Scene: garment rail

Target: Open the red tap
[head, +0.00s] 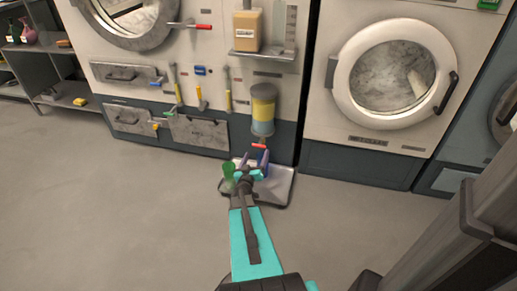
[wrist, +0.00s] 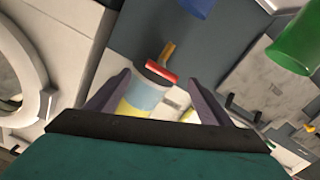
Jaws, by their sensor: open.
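The red tap (head: 259,146) is a small red lever below a yellow and blue cylinder (head: 263,108) on the machine front in the head view. In the wrist view the red lever (wrist: 162,71) lies across the space between my fingertips, with a brass-coloured piece (wrist: 168,50) beside it. My gripper (head: 254,163) is open just below the tap in the head view. In the wrist view my gripper (wrist: 159,80) has its two fingers apart, one on each side of the lever. I cannot tell whether either finger touches it.
A pale tray (head: 275,188) lies under my gripper, with a green cup (head: 229,176) at its left. Another red-ended lever (head: 197,26) is higher on the left machine. A washer door (head: 392,78) stands to the right. The floor at left is clear.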

